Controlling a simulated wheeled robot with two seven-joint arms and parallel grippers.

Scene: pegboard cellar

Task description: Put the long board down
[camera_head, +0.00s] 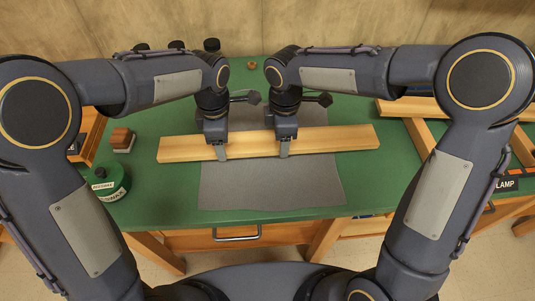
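The long board (335,138) is a pale wooden plank that lies crosswise, level, over the grey mat (272,188) on the green bench top (170,200). My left gripper (220,149) is shut on the board left of its middle. My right gripper (284,148) is shut on it near its middle. One finger of each shows on the board's near face; the far fingers are hidden. The board hides a strip of the mat, and I cannot tell whether it touches the mat or hangs just above it.
A green beeswax tin (108,184) and a wooden block (122,139) stand left of the board. An orange-brown crate (90,133) is at the left edge. A wooden frame (420,137) stands at right, near a partly hidden "CLAMP" label (505,184). Dark-lidded jars (212,45) are at the back.

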